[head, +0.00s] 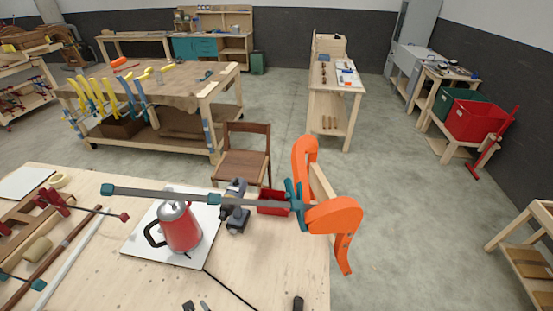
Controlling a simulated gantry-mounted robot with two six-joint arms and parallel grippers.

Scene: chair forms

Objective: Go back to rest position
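No arm or gripper of mine can be made out in the head view. An orange curved chair form (334,217) stands at the right edge of the near workbench (275,262), with a pale wooden piece (321,188) between its curved parts. A long dark bar clamp (160,196) with teal jaws runs from the form leftward across the bench. Its right jaw is by the form; whether it grips the form is unclear. Small dark shapes (298,303) at the bottom edge are too cut off to identify.
A red kettle-like pot (181,229) stands on a white board. A dark power tool (236,204) and a red bin (273,202) are beside it. Rods and clamps lie at left. A wooden chair (243,154) stands behind the bench.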

